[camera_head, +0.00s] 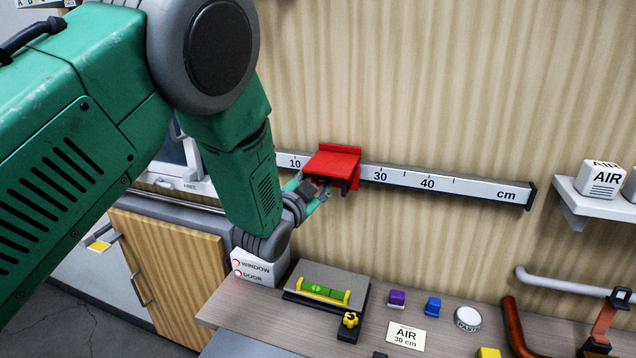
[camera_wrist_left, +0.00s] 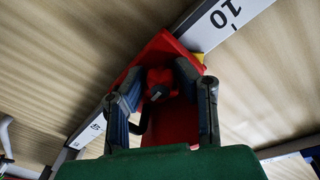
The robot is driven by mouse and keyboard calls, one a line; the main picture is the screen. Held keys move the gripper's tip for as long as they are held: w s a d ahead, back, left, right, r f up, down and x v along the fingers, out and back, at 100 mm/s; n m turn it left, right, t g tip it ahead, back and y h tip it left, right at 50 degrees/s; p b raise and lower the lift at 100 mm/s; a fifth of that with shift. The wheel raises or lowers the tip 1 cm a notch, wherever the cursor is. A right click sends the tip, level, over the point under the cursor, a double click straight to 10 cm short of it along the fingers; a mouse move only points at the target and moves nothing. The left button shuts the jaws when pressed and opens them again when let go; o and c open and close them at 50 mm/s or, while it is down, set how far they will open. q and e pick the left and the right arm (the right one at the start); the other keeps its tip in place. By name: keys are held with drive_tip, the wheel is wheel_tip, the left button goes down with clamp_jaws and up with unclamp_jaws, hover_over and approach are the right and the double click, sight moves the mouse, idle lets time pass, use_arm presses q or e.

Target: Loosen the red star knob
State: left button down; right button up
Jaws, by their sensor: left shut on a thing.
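A red slider bracket (camera_head: 333,162) sits on the white ruler rail (camera_head: 430,181) on the wall, between the 10 and 30 marks. My left gripper (camera_head: 322,188) reaches up to its underside from the lower left. In the left wrist view the red star knob (camera_wrist_left: 160,78) is under the red bracket (camera_wrist_left: 178,122), between the two fingers of my left gripper (camera_wrist_left: 160,88), which are shut on it. In the head view the knob is hidden by the bracket and fingers. My right gripper is not in view.
A shelf (camera_head: 590,203) with AIR boxes is at right.

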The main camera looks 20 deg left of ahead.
use_arm(q)
drive_tip(key=shift+r, duration=0.25)
drive_tip(key=n+b, duration=0.2)
drive_tip(key=n, duration=0.1)
drive_tip(key=shift+w+n+t+b, duration=0.1)
drive_tip(key=shift+n+t+b, duration=0.2)
drive_tip(key=n+b, duration=0.3)
drive_tip(key=n, duration=0.1)
drive_tip(key=shift+n, duration=0.4)
drive_tip(key=n+t+y+b, duration=0.1)
drive_tip(key=n+b, duration=0.2)
drive_tip(key=n, duration=0.2)
drive_tip(key=shift+n+y+b, duration=0.4)
drive_tip(key=shift+n+b, duration=0.8)
drive_tip(key=shift+n, duration=0.7)
drive_tip(key=shift+d, duration=0.1)
drive_tip(key=c, duration=1.5)
unclamp_jaws()
drive_tip(key=shift+o, duration=0.2)
drive_tip(key=shift+s, duration=0.2)
